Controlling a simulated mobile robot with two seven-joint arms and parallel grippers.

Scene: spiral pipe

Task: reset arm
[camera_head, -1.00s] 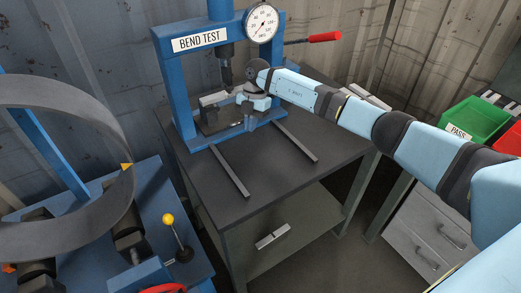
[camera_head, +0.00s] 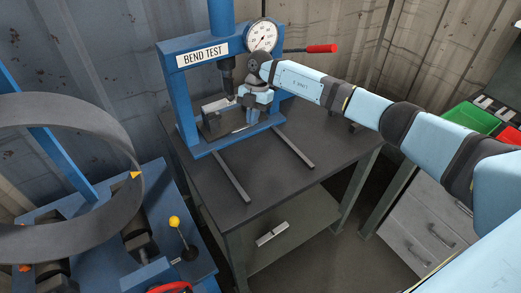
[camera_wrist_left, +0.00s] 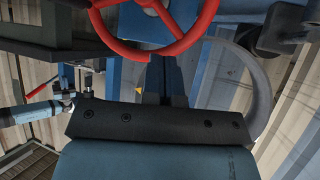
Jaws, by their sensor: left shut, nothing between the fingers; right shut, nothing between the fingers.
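In the head view my right arm reaches in from the right, light blue with dark joints. Its gripper (camera_head: 242,100) is shut and empty, inside or just in front of the blue bend-test press frame (camera_head: 184,110); contact cannot be told. My right arm (camera_wrist_left: 35,113) also shows at the left of the left wrist view. My left gripper (camera_wrist_left: 164,96) shows in the left wrist view, shut with nothing held, its tips hard to make out against the blue machine behind. My left arm is not visible in the head view.
The press, with a dial gauge (camera_head: 262,37) and red-handled lever (camera_head: 321,48), stands on a dark table (camera_head: 290,190). A blue machine carries a large grey ring (camera_head: 118,215) and yellow-knobbed lever (camera_head: 174,222). A red wheel (camera_wrist_left: 160,45) shows near my left gripper. Green bin (camera_head: 472,116) stands right.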

